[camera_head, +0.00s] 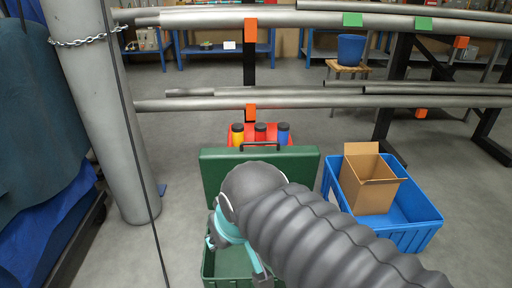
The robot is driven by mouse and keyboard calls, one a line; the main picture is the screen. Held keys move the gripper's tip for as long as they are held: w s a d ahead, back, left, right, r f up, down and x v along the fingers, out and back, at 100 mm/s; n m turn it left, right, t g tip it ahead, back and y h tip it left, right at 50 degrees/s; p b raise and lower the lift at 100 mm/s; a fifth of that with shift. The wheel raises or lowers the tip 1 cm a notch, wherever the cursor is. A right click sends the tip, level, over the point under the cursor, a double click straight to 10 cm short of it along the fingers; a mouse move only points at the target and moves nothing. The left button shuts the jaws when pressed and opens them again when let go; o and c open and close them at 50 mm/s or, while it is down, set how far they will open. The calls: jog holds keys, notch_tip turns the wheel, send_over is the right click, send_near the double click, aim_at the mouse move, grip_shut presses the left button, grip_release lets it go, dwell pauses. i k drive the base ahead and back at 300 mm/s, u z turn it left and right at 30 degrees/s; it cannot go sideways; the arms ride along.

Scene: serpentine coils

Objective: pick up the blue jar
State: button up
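The blue jar (283,135) has a dark lid and stands upright at the right end of a row of jars, behind the raised lid of a green case. Its lower part is hidden by the case lid. A red jar (260,135) and a yellow jar (238,136) stand to its left. My gripper (236,262), teal and dark, is over the open green case, nearer to me than the jars and well apart from them. Its fingers look spread, with nothing seen between them; my arm hides part of it.
The green case (212,172) stands open below my arm. A blue crate (421,228) with a cardboard box (368,180) is at right. Horizontal pipes (200,103) cross behind the jars. A thick grey post (100,110) and blue sheeting (45,220) are at left.

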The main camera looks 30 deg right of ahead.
aim_at(283, 128)
jog(key=k, duration=0.5)
jog(key=z, duration=1.05)
jog(key=i, duration=0.7)
jog(key=u, duration=0.6)
